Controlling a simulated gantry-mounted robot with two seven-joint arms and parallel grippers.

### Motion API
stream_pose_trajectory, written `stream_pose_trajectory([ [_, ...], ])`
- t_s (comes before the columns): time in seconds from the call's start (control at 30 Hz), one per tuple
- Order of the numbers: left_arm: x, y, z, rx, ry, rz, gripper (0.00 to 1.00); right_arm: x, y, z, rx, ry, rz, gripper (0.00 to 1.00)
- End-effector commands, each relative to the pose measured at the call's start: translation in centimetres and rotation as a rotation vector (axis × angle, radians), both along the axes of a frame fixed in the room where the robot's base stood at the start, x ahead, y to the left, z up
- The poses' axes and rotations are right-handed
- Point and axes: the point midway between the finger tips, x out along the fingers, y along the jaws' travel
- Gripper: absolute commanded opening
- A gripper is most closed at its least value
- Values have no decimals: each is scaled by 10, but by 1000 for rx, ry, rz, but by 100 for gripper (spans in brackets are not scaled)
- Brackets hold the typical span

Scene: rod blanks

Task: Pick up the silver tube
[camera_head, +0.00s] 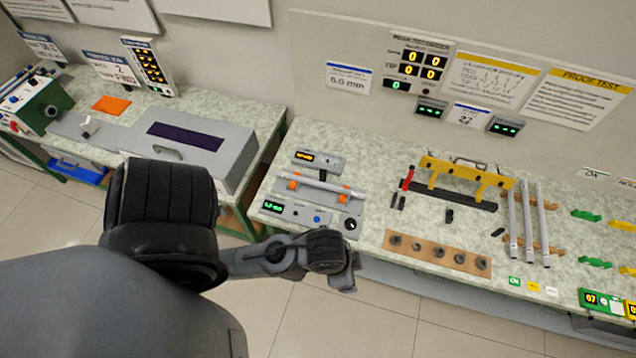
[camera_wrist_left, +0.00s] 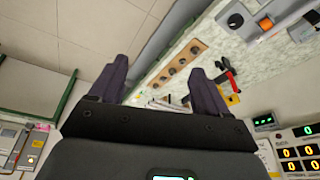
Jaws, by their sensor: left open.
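A silver tube (camera_head: 322,186) lies across orange supports on a grey instrument at the left end of the right-hand bench in the head view. Three more silver tubes (camera_head: 527,225) lie side by side on wooden rests further right. Which one the task means, I cannot tell. My left gripper (camera_head: 348,277) hangs in front of the bench's front edge, apart from all the tubes. In the left wrist view its fingers (camera_wrist_left: 158,72) are spread with nothing between them. My right gripper is not in view.
A yellow fixture (camera_head: 466,172) with a dark base stands behind a brown board with several holes (camera_head: 438,252). Green and yellow pieces (camera_head: 587,215) lie at the far right. A grey case (camera_head: 190,140) sits on the left bench. A gap separates the benches.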

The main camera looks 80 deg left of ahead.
Motion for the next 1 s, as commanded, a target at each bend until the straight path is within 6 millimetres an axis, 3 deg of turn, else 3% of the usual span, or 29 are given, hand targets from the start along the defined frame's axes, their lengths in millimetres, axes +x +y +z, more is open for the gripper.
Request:
stream_pose_trajectory([
  [0.47, 0, 0, 0, 0, 0, 0, 77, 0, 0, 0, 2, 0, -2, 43],
  [0.6, 0, 0, 0, 0, 0, 0, 56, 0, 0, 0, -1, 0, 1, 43],
  [1.0, 7, -1, 2, -14, -39, 22, 56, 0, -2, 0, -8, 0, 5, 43],
])
